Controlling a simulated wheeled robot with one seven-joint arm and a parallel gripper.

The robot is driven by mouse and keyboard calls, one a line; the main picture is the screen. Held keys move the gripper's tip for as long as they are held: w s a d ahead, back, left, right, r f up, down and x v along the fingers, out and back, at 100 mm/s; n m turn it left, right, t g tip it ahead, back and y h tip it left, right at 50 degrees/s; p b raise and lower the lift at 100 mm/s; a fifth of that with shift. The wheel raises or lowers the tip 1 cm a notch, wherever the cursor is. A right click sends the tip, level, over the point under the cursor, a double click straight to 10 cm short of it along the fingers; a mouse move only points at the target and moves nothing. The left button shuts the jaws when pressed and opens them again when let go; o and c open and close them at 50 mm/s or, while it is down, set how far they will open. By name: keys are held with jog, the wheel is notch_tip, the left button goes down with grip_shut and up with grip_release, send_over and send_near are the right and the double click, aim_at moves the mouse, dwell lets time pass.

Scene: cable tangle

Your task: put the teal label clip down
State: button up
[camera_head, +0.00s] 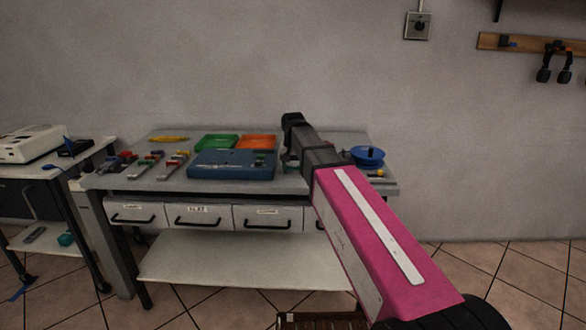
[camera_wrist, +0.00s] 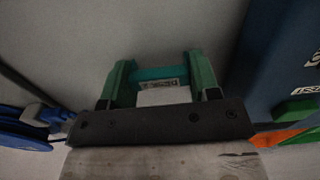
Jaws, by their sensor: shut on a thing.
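The teal label clip (camera_wrist: 160,73) is between the two green fingers of my gripper (camera_wrist: 160,78) in the wrist view. A white printed label (camera_wrist: 165,94) shows on its near side. The fingers press on it from both sides. Below it is a plain pale grey surface, the workbench top (camera_head: 160,182); the gap between clip and surface is hard to judge. In the head view my arm reaches over the right half of the bench and hides most of my gripper and the clip.
A blue case (camera_head: 232,166) stands right of my gripper in the wrist view (camera_wrist: 285,55). Green (camera_head: 216,142) and orange (camera_head: 256,142) trays lie behind it. A blue cable spool (camera_head: 368,155) is at the bench's right; blue cable shows in the wrist view (camera_wrist: 30,130). Several hand tools (camera_head: 150,162) lie left.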

aim_at(293, 166)
jog(key=shift+f, duration=0.1)
jog(key=o, duration=1)
jog(key=shift+c, duration=0.2)
notch_tip(293, 166, up, 12)
